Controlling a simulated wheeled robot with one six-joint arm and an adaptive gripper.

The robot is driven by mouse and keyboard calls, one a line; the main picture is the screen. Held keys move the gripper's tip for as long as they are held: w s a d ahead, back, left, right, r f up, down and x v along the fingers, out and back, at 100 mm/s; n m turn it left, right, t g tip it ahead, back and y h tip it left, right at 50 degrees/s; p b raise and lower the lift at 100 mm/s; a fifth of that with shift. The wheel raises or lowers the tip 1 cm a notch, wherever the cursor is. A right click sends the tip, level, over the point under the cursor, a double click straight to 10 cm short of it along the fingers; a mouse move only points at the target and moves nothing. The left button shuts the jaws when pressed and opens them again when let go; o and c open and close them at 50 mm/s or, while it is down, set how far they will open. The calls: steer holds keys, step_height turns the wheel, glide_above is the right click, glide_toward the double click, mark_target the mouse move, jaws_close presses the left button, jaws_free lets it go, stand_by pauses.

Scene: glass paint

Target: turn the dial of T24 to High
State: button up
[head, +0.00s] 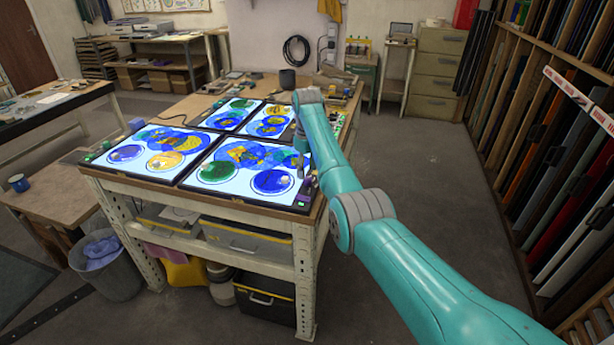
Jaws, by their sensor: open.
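Lit panels bearing blue, green and yellow painted discs lie on the workbench (230,222). The front right panel (242,191) has a dark frame and a small green light at its near right corner. The front left panel (119,172) has a similar green light at its left corner. I cannot read a T24 label or make out its dial at this size. My gripper (306,180) points down at the right edge of the front right panel, small and partly hidden by my arm. It is open; I cannot tell whether it touches anything.
Small tools and a dark pot (287,78) sit at the bench's back. A rack of coloured glass sheets (560,170) stands at the right. A bin (104,268) and a low table with a blue mug (18,182) are at the left. Floor right of the bench is clear.

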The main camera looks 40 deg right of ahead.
mark_target(307, 178)
step_height(307, 178, up, 8)
steer(key=shift+r, duration=0.25)
stand_by(0.5)
